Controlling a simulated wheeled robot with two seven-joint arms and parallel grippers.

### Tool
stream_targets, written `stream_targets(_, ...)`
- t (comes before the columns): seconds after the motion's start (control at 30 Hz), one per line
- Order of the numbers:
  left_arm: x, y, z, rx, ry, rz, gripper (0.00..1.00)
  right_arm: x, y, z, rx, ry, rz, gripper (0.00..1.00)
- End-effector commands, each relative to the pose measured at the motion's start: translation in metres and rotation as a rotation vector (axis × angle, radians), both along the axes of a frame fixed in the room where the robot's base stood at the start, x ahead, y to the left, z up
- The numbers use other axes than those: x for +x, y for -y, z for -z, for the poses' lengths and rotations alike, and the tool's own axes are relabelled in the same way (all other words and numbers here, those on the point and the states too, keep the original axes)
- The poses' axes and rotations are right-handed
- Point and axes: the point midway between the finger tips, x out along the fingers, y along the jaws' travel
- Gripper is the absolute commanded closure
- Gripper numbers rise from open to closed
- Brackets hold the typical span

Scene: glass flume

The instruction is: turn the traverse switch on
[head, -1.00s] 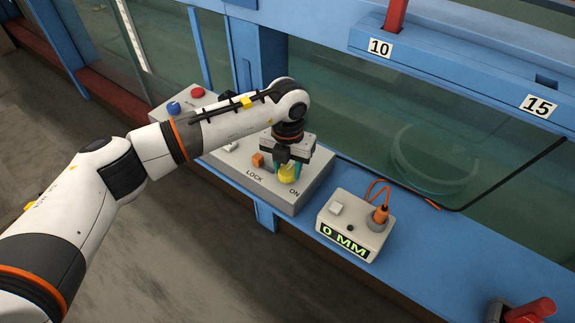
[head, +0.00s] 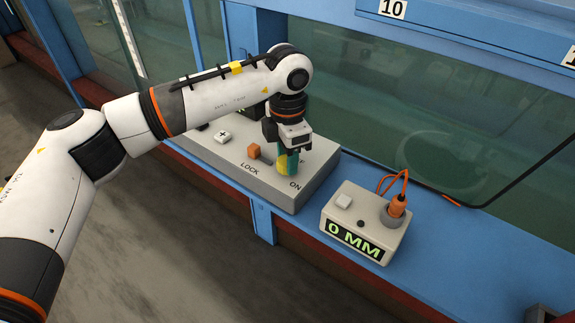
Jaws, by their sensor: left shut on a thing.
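The grey control box (head: 316,184) sits on the blue ledge and has the labels LOCK and ON printed along its front. My right gripper is out of view.
An orange block-shaped control (head: 253,151) stands behind LOCK, and a white plus button (head: 222,136) is farther left. A readout box (head: 365,222) showing 0 MM, with an orange plug and cable (head: 398,204), stands to the right. The glass wall (head: 430,120) rises behind.

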Motion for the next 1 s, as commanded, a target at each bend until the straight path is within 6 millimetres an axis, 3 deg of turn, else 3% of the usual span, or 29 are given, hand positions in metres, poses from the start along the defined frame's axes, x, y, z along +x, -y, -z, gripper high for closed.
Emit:
stream_targets(0.03, 0.001, 0.0, 0.004, -0.001, 0.004, 0.044, 0.84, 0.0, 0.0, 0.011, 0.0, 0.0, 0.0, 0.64)
stream_targets(0.4, 0.0, 0.0, 0.002, 0.0, 0.002, 0.39, 0.84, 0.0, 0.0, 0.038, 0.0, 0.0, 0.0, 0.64)
stream_targets(1.0, 0.0, 0.0, -0.001, -0.002, 0.003, 0.747, 0.84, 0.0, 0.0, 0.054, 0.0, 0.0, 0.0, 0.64)
